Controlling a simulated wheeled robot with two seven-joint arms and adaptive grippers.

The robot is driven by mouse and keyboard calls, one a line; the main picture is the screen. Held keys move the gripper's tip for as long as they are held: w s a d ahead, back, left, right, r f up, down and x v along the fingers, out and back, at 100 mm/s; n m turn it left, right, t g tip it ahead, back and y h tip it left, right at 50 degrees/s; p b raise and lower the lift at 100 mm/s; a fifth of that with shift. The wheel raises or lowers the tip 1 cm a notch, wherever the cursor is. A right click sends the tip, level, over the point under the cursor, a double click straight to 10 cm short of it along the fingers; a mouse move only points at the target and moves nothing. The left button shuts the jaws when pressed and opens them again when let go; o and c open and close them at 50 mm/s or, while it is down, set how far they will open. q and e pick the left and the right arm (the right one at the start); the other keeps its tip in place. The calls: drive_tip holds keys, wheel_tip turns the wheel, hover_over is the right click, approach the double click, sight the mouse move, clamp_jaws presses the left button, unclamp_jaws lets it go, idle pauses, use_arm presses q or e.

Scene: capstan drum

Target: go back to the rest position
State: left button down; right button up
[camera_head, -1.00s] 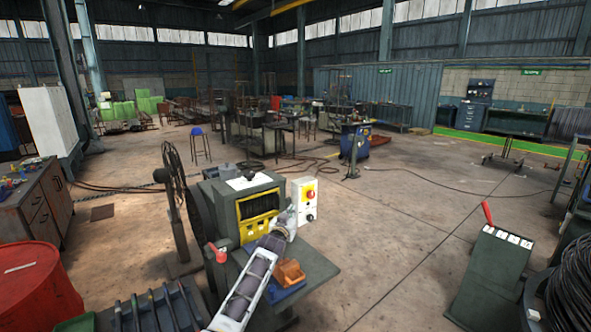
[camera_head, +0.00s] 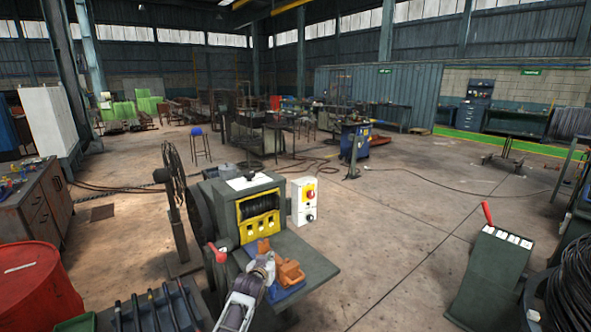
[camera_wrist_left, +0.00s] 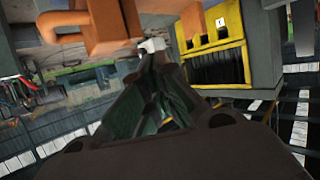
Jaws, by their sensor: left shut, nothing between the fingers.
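My left gripper (camera_head: 265,260) is shut and empty, above the shelf of the green machine (camera_head: 318,262), in front of its yellow-framed opening (camera_head: 258,228). In the left wrist view its fingers (camera_wrist_left: 152,46) meet at the tips. An orange part (camera_head: 290,272) lies beside the gripper on a blue piece (camera_head: 287,290), and another orange part (camera_head: 263,245) shows just behind the fingertips. In the left wrist view an orange part (camera_wrist_left: 106,25) appears close to the tips; I cannot tell whether they touch. My right gripper is out of view.
A white control box (camera_head: 304,200) with a red button stands beside the machine. A red drum (camera_head: 38,285) is at the lower left. A green pedestal with a red lever (camera_head: 490,270) stands at the right. The floor between is open.

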use_arm(q)
drive_tip(key=s+a+f+g+y, duration=0.1)
drive_tip(key=s+a+f+g, duration=0.2)
drive_tip(key=s, duration=0.8)
drive_tip(key=s+a+f+g, duration=0.2)
drive_tip(key=s+a+f, duration=0.15)
drive_tip(key=s, duration=0.65)
drive_tip(key=s+a+f+g+y, duration=0.1)
drive_tip(key=s+a+f+g, duration=0.2)
drive_tip(key=s, duration=0.8)
drive_tip(key=s+a+r+g, duration=0.1)
drive_tip(key=s+a, duration=0.1)
drive_tip(key=s, duration=0.5)
drive_tip(key=s+a+r+g, duration=0.1)
drive_tip(key=s+a, duration=0.1)
drive_tip(key=s, duration=0.5)
drive_tip(key=s+f+g+p, duration=0.1)
drive_tip(key=s+f+p, duration=0.1)
drive_tip(key=f, duration=1.4)
drive_tip(key=s+f+p, duration=0.1)
drive_tip(key=s+f, duration=0.1)
drive_tip(key=f, duration=1.4)
drive_tip(key=s+a+f+p, duration=0.1)
drive_tip(key=s+f, duration=0.6)
drive_tip(key=s, duration=0.3)
drive_tip(key=s+a+f+m+g+p, duration=0.1)
drive_tip(key=s+a+f+p, duration=0.1)
drive_tip(key=s+f, duration=0.5)
drive_tip(key=s, duration=0.3)
drive_tip(key=shift+s+a+f+g, duration=0.3)
